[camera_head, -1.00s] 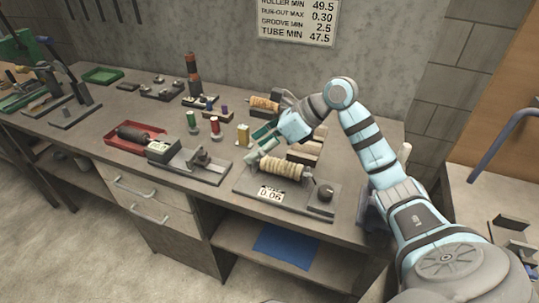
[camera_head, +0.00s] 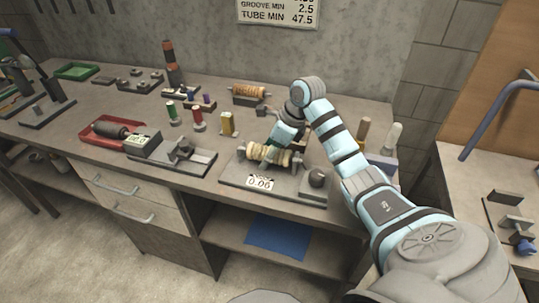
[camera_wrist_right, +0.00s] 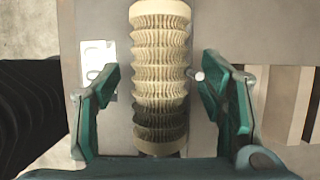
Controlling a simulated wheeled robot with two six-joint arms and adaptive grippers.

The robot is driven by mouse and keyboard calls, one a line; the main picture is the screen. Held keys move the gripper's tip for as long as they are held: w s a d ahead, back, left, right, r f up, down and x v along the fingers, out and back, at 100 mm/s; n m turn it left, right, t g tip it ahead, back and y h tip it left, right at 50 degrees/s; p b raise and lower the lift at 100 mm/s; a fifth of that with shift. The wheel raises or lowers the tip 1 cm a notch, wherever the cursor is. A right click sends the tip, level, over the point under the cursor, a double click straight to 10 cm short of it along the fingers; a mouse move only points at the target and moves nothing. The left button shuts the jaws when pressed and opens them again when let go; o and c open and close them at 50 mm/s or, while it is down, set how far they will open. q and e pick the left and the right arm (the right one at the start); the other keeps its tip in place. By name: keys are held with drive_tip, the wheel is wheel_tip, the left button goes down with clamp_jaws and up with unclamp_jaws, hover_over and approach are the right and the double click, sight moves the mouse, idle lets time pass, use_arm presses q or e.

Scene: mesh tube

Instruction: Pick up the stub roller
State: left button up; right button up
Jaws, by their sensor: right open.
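A cream ridged roller (camera_head: 258,154) rests on a grey gauge fixture (camera_head: 240,174) whose white readout shows 0.06. In the right wrist view the same roller (camera_wrist_right: 160,75) runs upright through the middle, with a darker band near its lower end. My right gripper (camera_head: 268,150) is down over it and partly hides it. In the wrist view its green fingers stand open on both sides of the roller, with gaps on each side. A second, orange-tan roller (camera_head: 248,90) lies on a dark holder at the back. I cannot tell from the look which is called the stub roller.
A red tray (camera_head: 92,137) with a dark roller and a grey clamp fixture (camera_head: 187,155) stand left of the gauge. Small green, red and yellow pieces (camera_head: 227,124) stand behind them. A dark knob block (camera_head: 316,180) sits at the fixture's right end.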

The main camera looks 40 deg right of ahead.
drive_tip(key=shift+c, duration=0.6)
clamp_jaws()
